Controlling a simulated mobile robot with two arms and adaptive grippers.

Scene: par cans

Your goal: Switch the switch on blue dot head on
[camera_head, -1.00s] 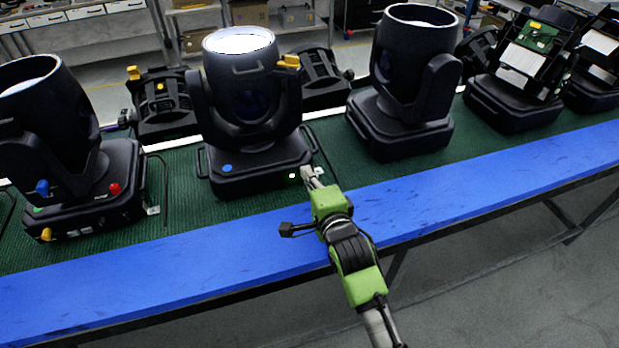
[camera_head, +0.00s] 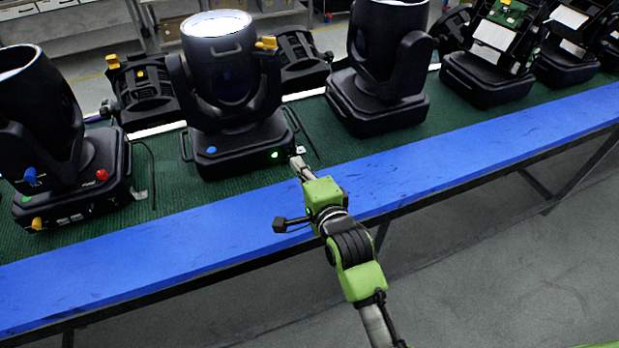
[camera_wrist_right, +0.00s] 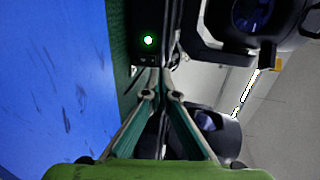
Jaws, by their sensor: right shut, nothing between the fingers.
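The blue dot head is a black moving-head light (camera_head: 232,120) with a lit white lens on top. A blue dot (camera_head: 211,150) is on the left of its base front. A green light (camera_head: 275,155) glows on the right of the base front, and it also shows in the right wrist view (camera_wrist_right: 148,40). My right gripper (camera_head: 297,158) is shut and empty, with its tips just right of the base's front corner. In the right wrist view its fingers (camera_wrist_right: 164,75) meet beside the base. My left gripper is not in view.
Another head (camera_head: 50,140) with blue, red and yellow knobs stands at left. A third head (camera_head: 380,75) stands to the right, with opened units (camera_head: 495,50) beyond. A blue strip (camera_head: 400,180) edges the green table mat (camera_head: 320,138); the strip is clear.

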